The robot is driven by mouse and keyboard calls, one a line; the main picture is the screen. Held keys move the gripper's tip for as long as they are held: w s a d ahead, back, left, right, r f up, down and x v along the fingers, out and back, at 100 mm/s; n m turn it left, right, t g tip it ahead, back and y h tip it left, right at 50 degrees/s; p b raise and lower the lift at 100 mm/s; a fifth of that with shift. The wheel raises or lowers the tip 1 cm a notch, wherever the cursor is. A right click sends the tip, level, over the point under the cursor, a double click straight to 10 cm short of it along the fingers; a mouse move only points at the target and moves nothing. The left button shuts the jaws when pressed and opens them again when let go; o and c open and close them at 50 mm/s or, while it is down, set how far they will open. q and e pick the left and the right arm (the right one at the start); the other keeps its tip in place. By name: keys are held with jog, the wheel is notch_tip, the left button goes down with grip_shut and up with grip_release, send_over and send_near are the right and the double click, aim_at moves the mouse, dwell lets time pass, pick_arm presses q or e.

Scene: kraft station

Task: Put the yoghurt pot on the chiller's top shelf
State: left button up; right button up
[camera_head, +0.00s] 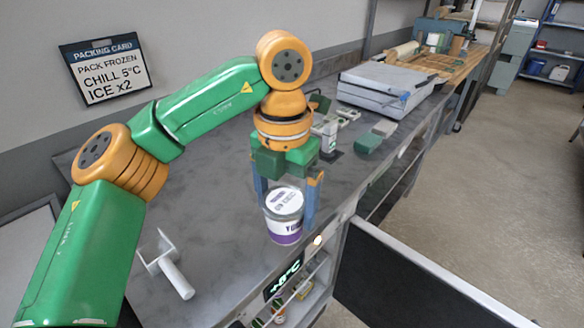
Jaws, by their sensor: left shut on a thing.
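The yoghurt pot (285,228) is a white and purple tub with a printed pale lid, upright near the counter's front edge. My left gripper (288,212) points down from above and is shut on the pot, one blue finger on each side. I cannot tell whether the pot touches the counter. The chiller (285,280) is under the counter at the bottom, with a lit temperature display on its front. Its dark door (410,285) stands open to the right. Small items show on a shelf inside; most of the interior is hidden. My right gripper is not in view.
A packing card (105,70) hangs on the wall. The open door juts into the floor space.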

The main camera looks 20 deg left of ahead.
aim_at(273, 239)
pick_arm(q)
jog(key=shift+f+m, duration=0.25)
jog(key=shift+m, duration=0.45)
jog(key=f+m, duration=0.1)
jog(key=m, duration=0.3)
jog(key=s+a+f+m, duration=0.1)
jog(key=f+m, duration=0.1)
jog(key=m, duration=0.2)
jog(key=s+f+m, duration=0.1)
jog(key=f+m, duration=0.1)
jog(key=m, duration=0.2)
jog(key=shift+a+m, duration=0.2)
jog(key=shift+m, duration=0.2)
jog(key=s+f+m, duration=0.2)
jog(key=f+m, duration=0.1)
jog(key=m, duration=0.6)
jog(key=s+a+f+m, duration=0.1)
jog(key=s+f+m, duration=0.1)
jog(key=m, duration=0.8)
jog(key=shift+s+a+f, duration=0.2)
jog(key=shift+s+f, duration=0.15)
jog(key=shift+f, duration=0.05)
jog(key=shift+w+a+r, duration=0.1)
